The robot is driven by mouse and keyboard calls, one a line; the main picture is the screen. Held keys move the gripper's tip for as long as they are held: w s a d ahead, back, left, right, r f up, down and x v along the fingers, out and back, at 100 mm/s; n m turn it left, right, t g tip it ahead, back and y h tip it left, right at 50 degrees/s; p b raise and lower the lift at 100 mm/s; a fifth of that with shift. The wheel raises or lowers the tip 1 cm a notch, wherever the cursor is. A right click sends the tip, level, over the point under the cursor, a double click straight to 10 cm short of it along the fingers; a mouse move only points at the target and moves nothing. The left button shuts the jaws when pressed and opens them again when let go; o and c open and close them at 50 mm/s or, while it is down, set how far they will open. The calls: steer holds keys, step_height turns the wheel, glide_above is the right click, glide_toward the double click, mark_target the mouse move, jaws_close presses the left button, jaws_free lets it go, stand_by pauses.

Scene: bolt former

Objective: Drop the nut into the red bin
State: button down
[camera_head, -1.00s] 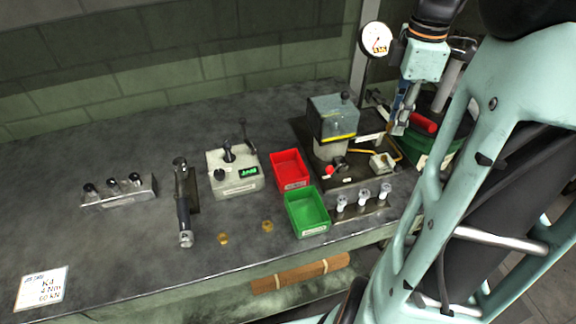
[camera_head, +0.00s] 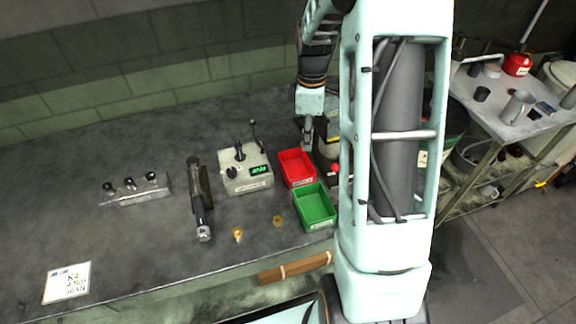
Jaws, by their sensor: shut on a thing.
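The red bin (camera_head: 296,167) stands on the bench behind the green bin; no contents show in it. My gripper (camera_head: 307,147) hangs just behind and to the right of the red bin, pointing down, its fingers small and partly lost against the dark machine. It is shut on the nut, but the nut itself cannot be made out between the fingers. Two small brass-coloured pieces, one at the left (camera_head: 238,235) and one at the right (camera_head: 278,221), lie on the bench left of the green bin.
The green bin (camera_head: 314,206) stands in front of the red bin. A grey control box (camera_head: 245,172) with a green display stands left of it. A dark cylindrical tool (camera_head: 197,205) lies further left. My arm hides much of the machine at the right.

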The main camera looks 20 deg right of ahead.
steer(key=f+b, duration=0.1)
steer(key=f, duration=0.1)
steer(key=f+b, duration=0.1)
steer(key=f, duration=0.1)
steer(key=f+b, duration=0.2)
steer(key=shift+w+a+f, duration=0.1)
steer(key=shift+a+f, duration=0.1)
steer(key=shift+a, duration=0.05)
steer(key=c, duration=1.7)
jaws_free()
steer(key=shift+c, duration=0.2)
steer(key=shift+r, duration=0.1)
